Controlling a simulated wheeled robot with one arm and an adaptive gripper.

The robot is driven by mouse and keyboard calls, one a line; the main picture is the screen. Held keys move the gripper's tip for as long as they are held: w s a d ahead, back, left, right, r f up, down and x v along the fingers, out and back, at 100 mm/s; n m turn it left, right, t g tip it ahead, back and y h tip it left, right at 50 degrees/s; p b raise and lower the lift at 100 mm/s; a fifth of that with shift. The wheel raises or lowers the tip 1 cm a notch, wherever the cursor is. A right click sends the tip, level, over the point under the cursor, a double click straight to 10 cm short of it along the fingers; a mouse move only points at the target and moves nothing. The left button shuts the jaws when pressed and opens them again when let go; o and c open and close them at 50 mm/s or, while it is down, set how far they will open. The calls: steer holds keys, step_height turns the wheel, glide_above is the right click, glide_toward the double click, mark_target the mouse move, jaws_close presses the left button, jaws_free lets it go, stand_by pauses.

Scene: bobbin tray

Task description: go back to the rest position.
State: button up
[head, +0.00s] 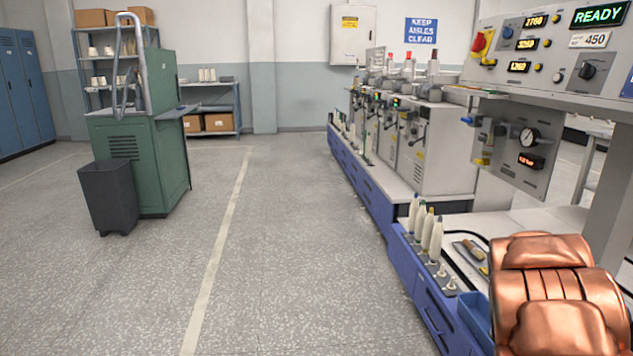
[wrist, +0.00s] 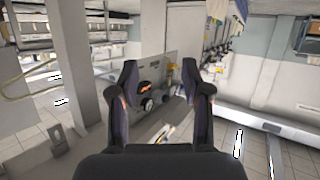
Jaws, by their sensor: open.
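My gripper (wrist: 159,76) shows in the wrist view with its two dark fingers spread wide apart. Nothing is held between them. Behind the fingers is a grey panel (wrist: 155,75) with a round gauge, seen turned over, and it stands clear of the fingertips. In the head view the copper-coloured part at the lower right is my own arm; my gripper itself does not show there.
White bobbins (head: 437,238) stand on the blue machine rail (head: 405,262), close left of my arm. A blue tray (head: 474,318) is beside my arm, partly hidden by it. The gauge panel (head: 512,155) hangs above. A green machine (head: 152,150) and bin (head: 107,195) stand left; the middle floor is clear.

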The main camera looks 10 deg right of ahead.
steer(key=s+a+r+n+g+y+p, duration=0.1)
steer(key=s+a+r+g+y+p, duration=0.1)
steer(key=s+a+r+p, duration=0.45)
steer(key=s+a+r+g+y+p, duration=0.1)
steer(key=s+a+r+g+p, duration=0.2)
steer(key=a+r+p, duration=0.55)
steer(key=s+a+r+n+g+y+p, duration=0.15)
steer(key=s+a+r+p, duration=0.3)
steer(key=a, duration=0.45)
steer(key=s+a+r+n+g+y+p, duration=0.1)
steer(key=s+a+r+p, duration=0.3)
steer(key=s, duration=0.4)
steer(key=s+a+r+n+g+y+p, duration=0.1)
steer(key=s+a+r+g+p, duration=0.2)
steer(key=s+a+r, duration=0.3)
steer(key=s+a+r+n+g+y+p, duration=0.1)
steer(key=s+a+r+g+p, duration=0.2)
steer(key=s, duration=0.7)
step_height(320, 180, up, 3)
steer(key=a+p, duration=0.2)
steer(key=shift+y+p, duration=0.3)
steer(key=shift+y, duration=0.05)
steer(key=shift+s+a+n, duration=0.15)
steer(key=shift+s+n, duration=0.1)
steer(key=shift+s, duration=0.2)
